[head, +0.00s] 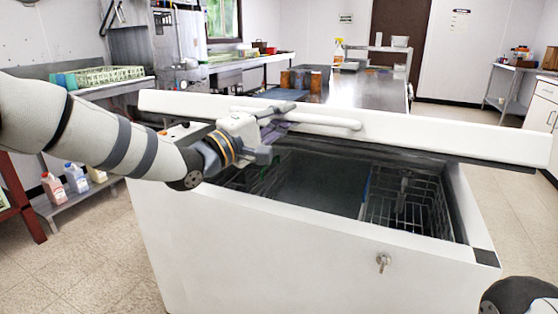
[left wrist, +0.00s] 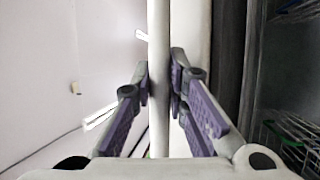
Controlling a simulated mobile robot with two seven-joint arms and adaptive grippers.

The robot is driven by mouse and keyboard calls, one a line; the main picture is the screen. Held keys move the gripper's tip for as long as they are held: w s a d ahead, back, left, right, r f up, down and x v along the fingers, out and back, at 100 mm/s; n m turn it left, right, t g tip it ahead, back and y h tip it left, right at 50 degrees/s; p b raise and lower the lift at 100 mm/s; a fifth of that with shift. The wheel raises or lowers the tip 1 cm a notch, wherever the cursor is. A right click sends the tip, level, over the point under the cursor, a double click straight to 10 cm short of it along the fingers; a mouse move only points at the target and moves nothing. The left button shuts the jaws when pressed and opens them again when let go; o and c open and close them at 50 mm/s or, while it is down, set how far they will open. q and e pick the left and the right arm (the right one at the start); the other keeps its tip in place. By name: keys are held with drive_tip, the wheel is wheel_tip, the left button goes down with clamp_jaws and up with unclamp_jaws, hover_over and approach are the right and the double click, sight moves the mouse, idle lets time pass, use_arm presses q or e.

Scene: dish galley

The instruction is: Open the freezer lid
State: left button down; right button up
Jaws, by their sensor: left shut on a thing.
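The white chest freezer (head: 300,240) stands in front of me with its top open. Its lid (head: 430,132) is raised, seen almost edge-on across the back of the opening. A white bar handle (head: 325,122) runs along the lid's front. My left gripper (head: 284,112) is shut on this handle near its left part. In the left wrist view the purple-padded fingers (left wrist: 161,85) close on both sides of the handle bar (left wrist: 159,40). My right gripper is not in view.
Wire baskets (head: 405,200) show inside the freezer, with a key lock (head: 383,262) on its front. A steel counter (head: 365,90) stands behind the lid. Bottles (head: 75,178) stand on a low shelf at left. The floor at right is clear.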

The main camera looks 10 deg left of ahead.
use_arm(q)
drive_tip(key=w+d+r, duration=0.1)
drive_tip(key=w+r, duration=0.2)
drive_tip(key=r, duration=0.4)
drive_tip(key=w+d+r, duration=0.1)
drive_tip(key=w+r, duration=0.2)
drive_tip(key=r, duration=0.4)
drive_tip(key=shift+w+p, duration=0.15)
drive_tip(key=shift+p, duration=0.2)
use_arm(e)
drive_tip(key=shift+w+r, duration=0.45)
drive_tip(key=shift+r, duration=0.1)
